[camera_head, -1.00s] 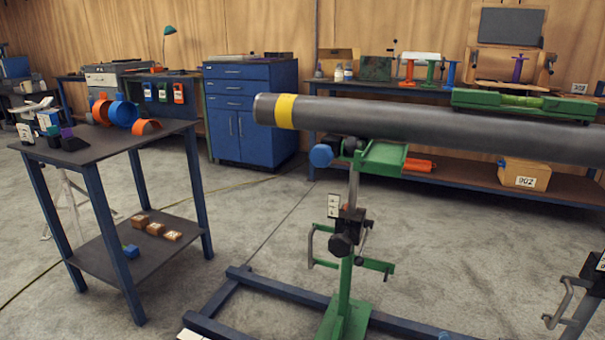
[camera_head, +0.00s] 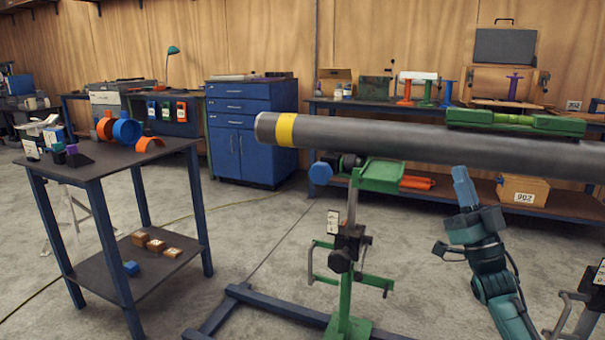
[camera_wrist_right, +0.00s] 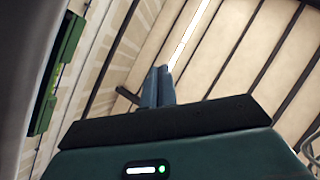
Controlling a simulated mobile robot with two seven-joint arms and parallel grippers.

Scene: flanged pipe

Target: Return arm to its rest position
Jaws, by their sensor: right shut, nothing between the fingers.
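My right gripper (camera_head: 464,187) is in the head view at right of centre, below the grey pipe (camera_head: 380,138). Its blue fingers point up, are together and hold nothing. In the right wrist view the shut fingers (camera_wrist_right: 158,88) point toward the ceiling. The pipe with its yellow band (camera_head: 286,130) lies level on a green stand (camera_head: 380,176). In the head view a gap shows between the fingertips and the pipe's underside. My left gripper is not in view.
A green level-like tool (camera_head: 515,121) sits on top of the pipe. The stand has side handles (camera_head: 380,283) to the left of my right arm. A dark table (camera_head: 100,160) stands at left, a blue cabinet (camera_head: 250,155) behind. Open floor lies between the table and the stand.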

